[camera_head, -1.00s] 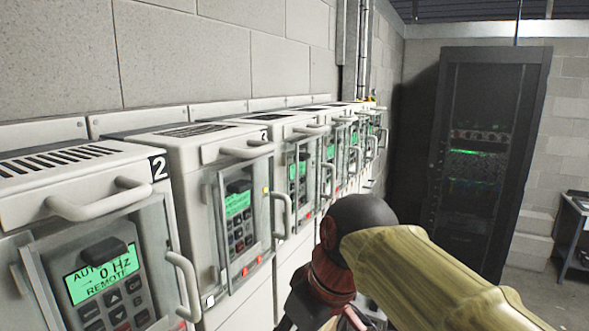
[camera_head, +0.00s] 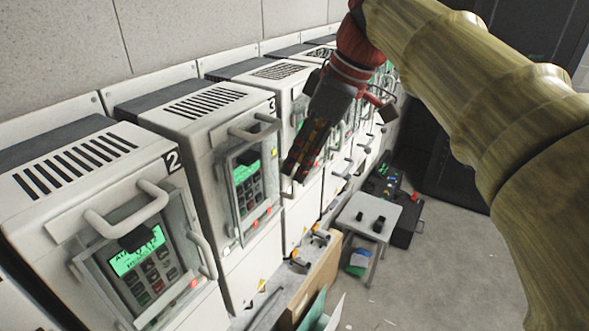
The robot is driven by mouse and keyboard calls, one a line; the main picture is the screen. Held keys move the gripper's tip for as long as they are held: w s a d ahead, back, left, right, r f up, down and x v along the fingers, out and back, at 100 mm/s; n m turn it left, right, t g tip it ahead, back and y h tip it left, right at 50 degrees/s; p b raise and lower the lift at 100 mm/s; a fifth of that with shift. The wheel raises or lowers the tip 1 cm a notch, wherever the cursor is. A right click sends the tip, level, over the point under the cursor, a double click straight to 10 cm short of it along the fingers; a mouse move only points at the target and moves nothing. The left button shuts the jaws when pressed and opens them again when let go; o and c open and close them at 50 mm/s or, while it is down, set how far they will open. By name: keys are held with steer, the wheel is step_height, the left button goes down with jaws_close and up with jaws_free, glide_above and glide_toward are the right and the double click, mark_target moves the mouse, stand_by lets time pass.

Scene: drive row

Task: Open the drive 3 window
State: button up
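Drive 3 is the pale cabinet (camera_head: 200,135) marked with a black "3" label, second from the front in the row. Its clear framed window (camera_head: 247,188) covers a keypad with a lit green display and looks shut. A pale curved handle (camera_head: 256,126) is on the cabinet front above the window. My gripper (camera_head: 297,174) hangs fingers-down to the right of drive 3's window, in front of the neighbouring drive, and looks apart from drive 3. Its dark fingers look close together, but whether they are shut is unclear. I see nothing held.
Drive 2 (camera_head: 85,170) stands nearest at left, with its own handle and window. More drives run back to the right. Below are a cardboard box (camera_head: 312,282), a small pale table (camera_head: 366,216) and dark cases (camera_head: 408,218). Grey floor (camera_head: 440,280) is open at right.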

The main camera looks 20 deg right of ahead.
mark_target(294, 196)
steer(key=shift+x, duration=2.1)
steer(key=shift+c, duration=0.2)
jaws_close()
